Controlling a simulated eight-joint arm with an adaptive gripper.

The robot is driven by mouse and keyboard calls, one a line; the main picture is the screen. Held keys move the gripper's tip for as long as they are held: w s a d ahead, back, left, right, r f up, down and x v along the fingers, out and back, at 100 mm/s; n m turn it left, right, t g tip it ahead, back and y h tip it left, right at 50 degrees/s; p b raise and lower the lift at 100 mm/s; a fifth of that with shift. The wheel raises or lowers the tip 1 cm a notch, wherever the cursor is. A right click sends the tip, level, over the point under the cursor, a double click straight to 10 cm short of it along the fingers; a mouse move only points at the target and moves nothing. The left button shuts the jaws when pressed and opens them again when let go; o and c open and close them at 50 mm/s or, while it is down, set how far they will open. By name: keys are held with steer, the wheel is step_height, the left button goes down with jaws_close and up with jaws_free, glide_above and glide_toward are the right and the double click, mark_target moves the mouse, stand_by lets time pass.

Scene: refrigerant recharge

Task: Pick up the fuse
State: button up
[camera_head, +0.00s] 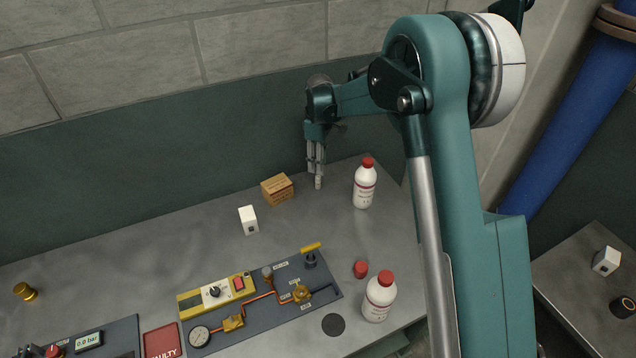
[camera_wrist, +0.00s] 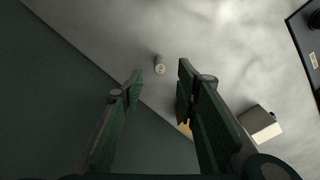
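The fuse seems to be a small pale cylinder (camera_head: 318,183) standing on the grey bench near its back edge. It also shows in the wrist view (camera_wrist: 160,68), upright with its round top towards the camera. My gripper (camera_head: 316,170) hangs pointing down right above it in the head view. In the wrist view my gripper (camera_wrist: 161,77) is open, with its green finger pads apart. The fuse shows in the gap between the fingertips, with nothing held. I cannot tell whether the tips reach down to its height.
A cardboard box (camera_head: 277,190) stands close to the left, with a white box (camera_head: 248,220) beyond it. A white bottle with a red cap (camera_head: 365,185) stands to the right.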

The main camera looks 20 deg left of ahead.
mark_target(318, 176)
steer(key=shift+a+f, duration=0.3)
steer(key=shift+f, duration=1.3)
steer(key=shift+f, duration=2.6)
steer(key=shift+c, duration=0.2)
steer(key=c, duration=0.9)
